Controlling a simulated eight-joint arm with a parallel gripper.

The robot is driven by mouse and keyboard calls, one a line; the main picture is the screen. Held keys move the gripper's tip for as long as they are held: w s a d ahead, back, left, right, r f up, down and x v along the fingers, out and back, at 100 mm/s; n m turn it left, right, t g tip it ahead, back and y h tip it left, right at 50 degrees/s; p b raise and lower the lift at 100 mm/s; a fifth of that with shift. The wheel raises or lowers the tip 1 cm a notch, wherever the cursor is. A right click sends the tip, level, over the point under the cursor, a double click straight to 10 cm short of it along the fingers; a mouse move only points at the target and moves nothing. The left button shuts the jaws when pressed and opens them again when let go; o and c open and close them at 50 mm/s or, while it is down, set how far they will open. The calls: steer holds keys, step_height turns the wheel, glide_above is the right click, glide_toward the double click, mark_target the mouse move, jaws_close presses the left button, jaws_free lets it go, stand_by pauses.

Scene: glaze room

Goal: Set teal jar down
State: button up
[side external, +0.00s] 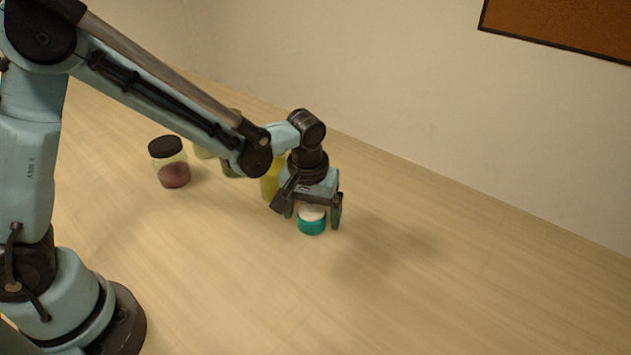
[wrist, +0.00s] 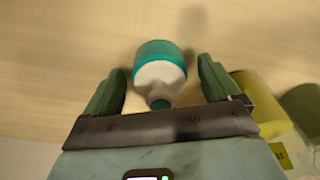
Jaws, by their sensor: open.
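The teal jar (side external: 312,227), with a white upper part, appears to stand upright on the wooden table below my gripper (side external: 314,214). In the wrist view the teal jar (wrist: 158,48) lies between the two green fingers of my gripper (wrist: 161,76). There is a visible gap on each side of it. My gripper is open and points down around the jar's top. The side view shows one finger at the jar's left and one at its right.
A yellow jar (side external: 270,181) stands close behind my gripper, partly hidden; it also shows at the right of the wrist view (wrist: 258,98). A dark-lidded jar (side external: 170,164) with reddish-brown contents stands further left. Greenish jars are half hidden behind my arm. The table (side external: 470,290) is clear to the right.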

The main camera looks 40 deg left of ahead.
steer(key=shift+c, duration=0.2)
steer(key=c, duration=1.4)
steer(key=shift+r, duration=0.15)
